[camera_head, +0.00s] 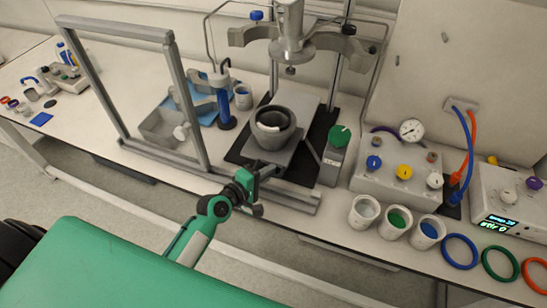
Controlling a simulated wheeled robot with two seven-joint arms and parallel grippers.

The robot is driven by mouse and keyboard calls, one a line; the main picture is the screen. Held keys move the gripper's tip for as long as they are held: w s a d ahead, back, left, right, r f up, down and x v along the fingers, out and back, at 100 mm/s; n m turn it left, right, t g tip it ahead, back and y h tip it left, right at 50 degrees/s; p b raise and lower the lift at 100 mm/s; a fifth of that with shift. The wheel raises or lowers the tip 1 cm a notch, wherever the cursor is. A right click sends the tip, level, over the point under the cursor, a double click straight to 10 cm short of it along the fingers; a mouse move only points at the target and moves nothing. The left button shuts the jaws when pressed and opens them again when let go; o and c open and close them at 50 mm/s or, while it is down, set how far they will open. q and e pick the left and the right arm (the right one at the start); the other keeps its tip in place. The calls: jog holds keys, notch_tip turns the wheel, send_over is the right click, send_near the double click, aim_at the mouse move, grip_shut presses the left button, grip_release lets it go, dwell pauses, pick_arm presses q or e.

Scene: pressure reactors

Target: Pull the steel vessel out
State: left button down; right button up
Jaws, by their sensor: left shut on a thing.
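The steel vessel (272,137) is a dark grey open pot with a pale ring inside its mouth. It stands upright on a grey plate (281,156) over a black base, below the raised steel reactor head (291,45). My left gripper (256,173) is at the near edge of the plate, in front of the vessel. It is shut on a part at the vessel's near side. The fingertips are small and dark, so the exact contact is hard to see. My right gripper is not in view.
A grey upright frame (189,100) stands left of the vessel. A green-knobbed box (335,155) is close on its right. Cups (364,211), a gauge panel (398,183) and coloured rings (460,251) lie farther right. A grey rail (290,195) runs along the front.

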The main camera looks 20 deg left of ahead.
pick_arm(q)
jog(key=shift+s, duration=0.95)
jog(key=c, duration=1.5)
grip_release()
jog(key=b+v, duration=0.3)
jog(key=v, duration=1)
jog(key=shift+s+a, duration=0.25)
jog(key=shift+s, duration=0.05)
jog(key=shift+r, duration=0.15)
